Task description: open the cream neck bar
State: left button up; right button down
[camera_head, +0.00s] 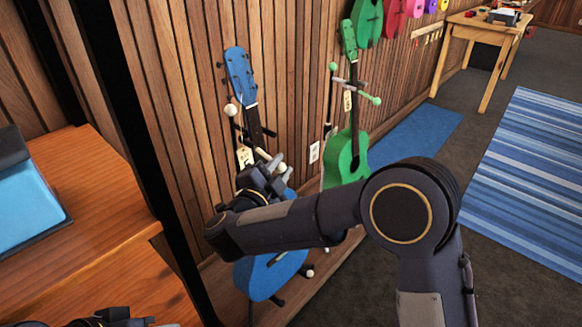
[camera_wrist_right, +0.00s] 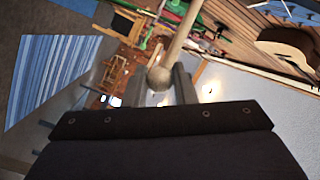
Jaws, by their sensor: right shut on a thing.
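The blue ukulele (camera_head: 268,273) stands upright on a stand against the slatted wall in the head view. The cream neck bar (camera_head: 268,155) lies across the front of its neck and ends in a cream ball. Another cream ball (camera_head: 231,110) shows at the left of the neck. My right gripper (camera_head: 280,173) is at the bar's ball end, in front of the ukulele. In the right wrist view the bar (camera_wrist_right: 177,42) runs down to its ball between my two fingers, which are shut on it. My left arm shows only in part at the bottom left edge; its fingers are not clear.
A green ukulele (camera_head: 345,155) on a similar stand with green balls is to the right. A wooden counter (camera_head: 95,195) and a dark post (camera_head: 140,150) are at the left. A price tag (camera_head: 245,158) hangs by the blue neck. Floor is open at the right.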

jog(key=shift+s+a, duration=0.15)
jog(key=shift+a, duration=0.3)
jog(key=c, duration=1.2)
grip_release()
jog(key=shift+a, duration=0.1)
jog(key=shift+c, duration=0.2)
jog(key=v, duration=0.7)
jog(key=shift+s+p, duration=0.35)
